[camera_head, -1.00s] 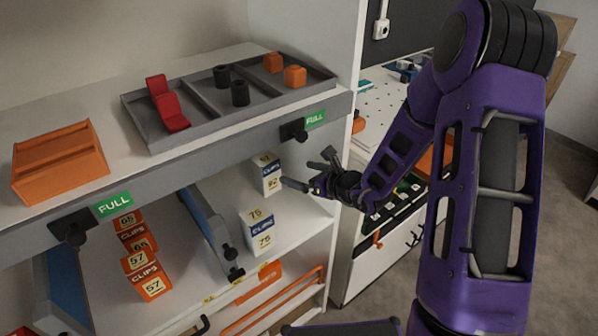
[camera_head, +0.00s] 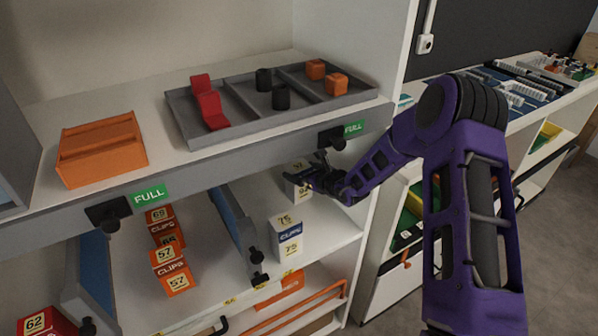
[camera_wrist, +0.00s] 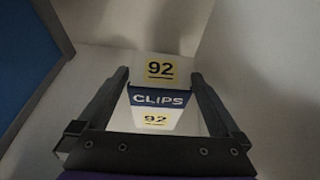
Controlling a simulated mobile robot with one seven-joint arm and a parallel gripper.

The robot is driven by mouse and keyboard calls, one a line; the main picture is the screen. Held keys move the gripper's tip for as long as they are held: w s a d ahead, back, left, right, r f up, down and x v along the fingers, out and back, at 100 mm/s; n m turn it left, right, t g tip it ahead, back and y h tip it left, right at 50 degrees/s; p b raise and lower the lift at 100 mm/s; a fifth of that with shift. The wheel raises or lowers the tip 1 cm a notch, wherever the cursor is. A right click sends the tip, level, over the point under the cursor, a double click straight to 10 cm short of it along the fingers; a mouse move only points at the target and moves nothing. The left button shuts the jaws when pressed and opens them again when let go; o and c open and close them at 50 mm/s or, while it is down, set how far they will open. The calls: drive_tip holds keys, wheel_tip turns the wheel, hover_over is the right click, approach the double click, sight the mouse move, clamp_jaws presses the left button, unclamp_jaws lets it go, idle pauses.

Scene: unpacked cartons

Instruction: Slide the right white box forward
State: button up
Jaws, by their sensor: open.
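Two white boxes with blue CLIPS bands stand on the lower shelf. The box marked 75 (camera_head: 288,240) stands nearer the shelf's front. The box marked 92 (camera_head: 293,187) stands farther back and slightly to the right, near the right side wall. My gripper (camera_head: 316,172) is at the 92 box and hides part of it. In the wrist view, the 92 box (camera_wrist: 155,95) shows between the two spread fingers of my open gripper (camera_wrist: 160,76). Whether the fingers touch its sides cannot be told.
A blue-grey divider (camera_head: 236,232) stands left of the white boxes, with orange boxes (camera_head: 171,268) beyond it. The upper shelf, with a grey tray (camera_head: 185,118) and an orange bin (camera_head: 100,150), overhangs. The right side wall is close to my gripper.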

drive_tip(key=shift+x, duration=0.85)
